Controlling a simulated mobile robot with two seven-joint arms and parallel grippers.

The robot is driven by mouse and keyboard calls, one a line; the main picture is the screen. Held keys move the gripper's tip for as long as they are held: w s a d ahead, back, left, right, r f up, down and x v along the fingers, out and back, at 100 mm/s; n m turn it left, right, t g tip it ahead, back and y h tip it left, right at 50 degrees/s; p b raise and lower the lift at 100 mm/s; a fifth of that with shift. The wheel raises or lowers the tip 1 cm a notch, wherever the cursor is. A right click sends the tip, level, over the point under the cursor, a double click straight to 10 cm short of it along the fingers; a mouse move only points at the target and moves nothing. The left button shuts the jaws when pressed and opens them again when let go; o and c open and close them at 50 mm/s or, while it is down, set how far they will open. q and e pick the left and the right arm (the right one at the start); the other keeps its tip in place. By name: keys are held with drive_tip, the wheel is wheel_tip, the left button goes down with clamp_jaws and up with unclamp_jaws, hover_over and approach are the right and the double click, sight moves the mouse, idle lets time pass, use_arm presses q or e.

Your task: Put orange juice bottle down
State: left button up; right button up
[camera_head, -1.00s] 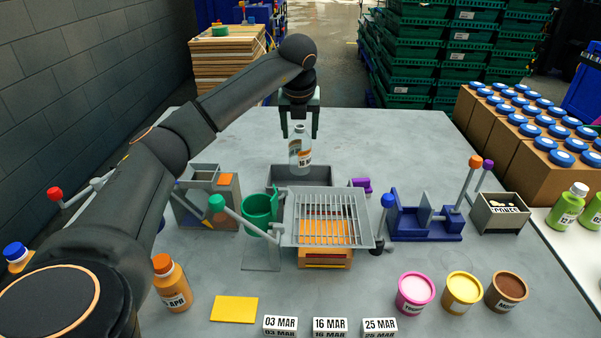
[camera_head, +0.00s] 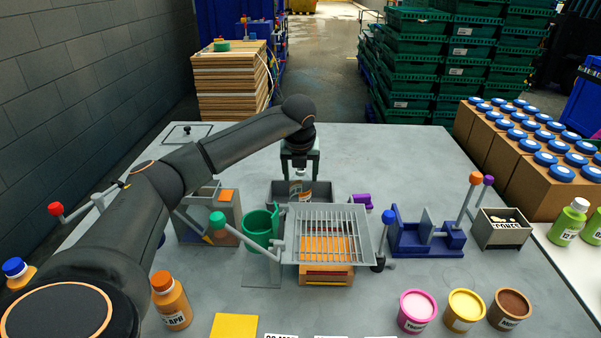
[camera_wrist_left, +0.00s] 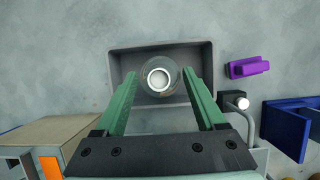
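A clear, capless bottle (camera_head: 300,190) with an orange-and-white label is upright between the fingers of my left gripper (camera_head: 300,180). Its lower part is inside the grey bin (camera_head: 327,187) behind the rack; whether its base touches the floor is hidden. In the left wrist view the bottle's round mouth (camera_wrist_left: 159,79) lies between the green fingers, which are close on both sides, over the bin (camera_wrist_left: 197,50). A full orange bottle (camera_head: 171,303) with an orange cap stands at the front left. My right gripper is not seen.
A grey grated tray (camera_head: 372,237) stands just in front of the bin. A green cup holder (camera_head: 259,228) is left of it, and a blue fixture (camera_head: 425,238) with levers is right. A purple block (camera_head: 362,202) sits beside the bin. The table's back is mostly clear.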

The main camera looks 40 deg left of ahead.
use_arm(q)
drive_tip(key=o, duration=0.4)
drive_tip(key=shift+r, duration=0.5)
drive_tip(key=v, duration=1.1)
drive_tip(key=shift+s+d+r, duration=0.1)
drive_tip(key=shift+d+r, duration=0.1)
drive_tip(key=shift+f, duration=0.1)
